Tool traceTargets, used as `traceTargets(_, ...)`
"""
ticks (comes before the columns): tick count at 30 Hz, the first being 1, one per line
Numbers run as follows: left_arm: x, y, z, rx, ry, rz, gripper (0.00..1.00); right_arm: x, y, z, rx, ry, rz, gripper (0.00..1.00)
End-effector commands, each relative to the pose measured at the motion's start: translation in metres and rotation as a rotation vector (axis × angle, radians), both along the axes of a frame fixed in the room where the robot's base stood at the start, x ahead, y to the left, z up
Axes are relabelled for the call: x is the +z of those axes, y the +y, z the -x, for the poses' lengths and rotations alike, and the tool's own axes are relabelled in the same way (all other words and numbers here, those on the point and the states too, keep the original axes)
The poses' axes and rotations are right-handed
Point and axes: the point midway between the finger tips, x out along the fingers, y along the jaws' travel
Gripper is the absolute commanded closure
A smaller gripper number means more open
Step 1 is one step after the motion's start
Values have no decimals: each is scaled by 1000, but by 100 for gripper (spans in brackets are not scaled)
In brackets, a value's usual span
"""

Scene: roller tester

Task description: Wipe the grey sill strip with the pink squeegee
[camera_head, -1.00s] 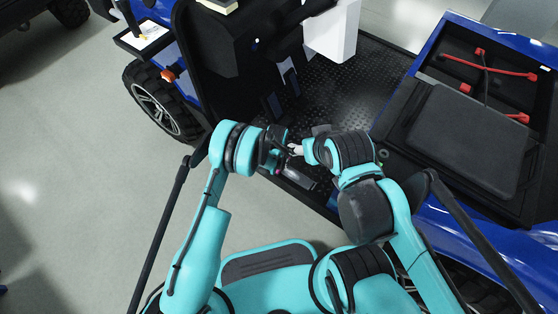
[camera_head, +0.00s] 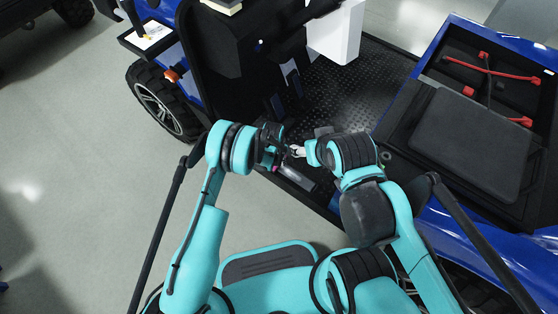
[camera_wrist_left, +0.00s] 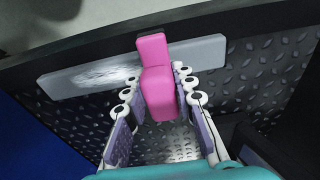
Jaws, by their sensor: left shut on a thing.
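The pink squeegee (camera_wrist_left: 157,78) is between the fingers of my left gripper (camera_wrist_left: 160,95) in the left wrist view. The gripper is shut on it. The far end of the squeegee overlaps the grey sill strip (camera_wrist_left: 205,58), which runs along the edge of the black tread-plate floor. I cannot tell whether they touch. A whitish smeared patch (camera_wrist_left: 108,74) shows on the strip left of the squeegee. In the head view my left gripper (camera_head: 279,158) is over the floor edge, and the strip (camera_head: 297,178) shows partly beside it. My right gripper (camera_head: 297,151) is close by, its fingers too small to judge.
The black tread-plate floor (camera_head: 338,97) belongs to a blue vehicle. An open bay with red cables (camera_head: 490,68) and a black lid (camera_head: 470,140) lies to the right.

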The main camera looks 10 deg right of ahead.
Motion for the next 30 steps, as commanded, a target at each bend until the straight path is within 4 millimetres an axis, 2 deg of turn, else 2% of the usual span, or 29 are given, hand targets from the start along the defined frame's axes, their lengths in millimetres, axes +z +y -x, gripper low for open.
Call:
traceTargets(3,0,-6,8,-4,6,2,98,0,0,0,0,0,0,39)
traceTargets(17,3,-18,23,-4,6,2,98,0,0,0,0,0,0,39)
traceTargets(30,0,-8,10,-2,6,2,98,0,0,0,0,0,0,39)
